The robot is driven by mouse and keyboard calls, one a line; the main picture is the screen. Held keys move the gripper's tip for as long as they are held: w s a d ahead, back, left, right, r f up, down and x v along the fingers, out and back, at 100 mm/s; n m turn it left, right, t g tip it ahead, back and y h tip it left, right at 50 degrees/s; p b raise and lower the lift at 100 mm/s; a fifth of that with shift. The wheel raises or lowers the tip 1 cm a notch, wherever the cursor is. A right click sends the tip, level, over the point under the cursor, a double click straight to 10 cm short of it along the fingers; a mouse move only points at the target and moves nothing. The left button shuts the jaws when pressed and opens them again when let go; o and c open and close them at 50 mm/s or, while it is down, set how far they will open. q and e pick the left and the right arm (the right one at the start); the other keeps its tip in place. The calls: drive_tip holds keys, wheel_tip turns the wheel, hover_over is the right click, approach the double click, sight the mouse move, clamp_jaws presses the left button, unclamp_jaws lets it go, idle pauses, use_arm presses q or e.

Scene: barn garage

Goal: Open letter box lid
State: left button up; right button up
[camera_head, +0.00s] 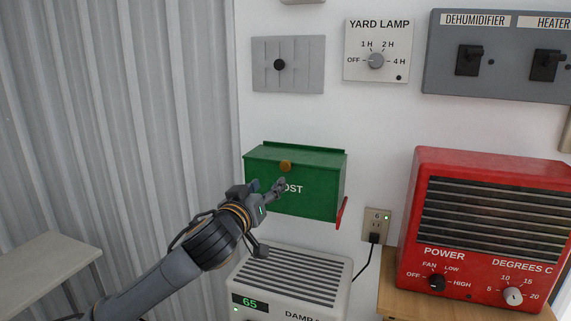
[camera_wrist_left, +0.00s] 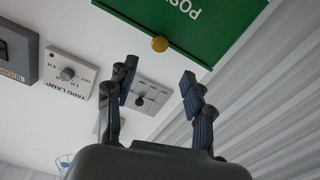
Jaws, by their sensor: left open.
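The green letter box (camera_head: 325,190) with "POST" lettering hangs on the white wall. Its lid (camera_head: 300,155) is down, with an orange-brown knob (camera_head: 286,165) at the lid's front edge. A red flag (camera_head: 342,212) is on its right side. My left gripper (camera_head: 280,186) is in front of the box, just below the knob in the head view, partly covering the lettering. In the left wrist view the fingers (camera_wrist_left: 155,82) are open and empty, with the knob (camera_wrist_left: 160,44) beyond them and the green box (camera_wrist_left: 190,22) past it. My right gripper is not in view.
A white dehumidifier (camera_head: 310,262) stands below the box. A red heater (camera_head: 485,180) stands on a wooden surface (camera_head: 395,296) to the right. An outlet (camera_head: 376,221) with a plugged cord, a slider panel (camera_head: 301,64) and a yard lamp dial (camera_head: 376,60) are on the wall.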

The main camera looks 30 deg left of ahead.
use_arm(q)
drive_tip(key=p, duration=0.2)
approach(285, 168)
drive_tip(key=w, duration=0.3)
drive_tip(key=x, duration=0.2)
drive_tip(key=p+x, duration=0.1)
drive_tip(key=x, duration=0.1)
drive_tip(key=shift+w+a+r, duration=0.2)
drive_tip(key=shift+w+a, duration=0.05)
drive_tip(key=shift+a, duration=0.25)
drive_tip(key=shift+w+a+p, duration=0.15)
drive_tip(key=shift+w+p, duration=0.25)
drive_tip(key=shift+w, duration=0.25)
drive_tip(key=shift+w+f, duration=0.15)
drive_tip(key=shift+w, duration=0.1)
clamp_jaws()
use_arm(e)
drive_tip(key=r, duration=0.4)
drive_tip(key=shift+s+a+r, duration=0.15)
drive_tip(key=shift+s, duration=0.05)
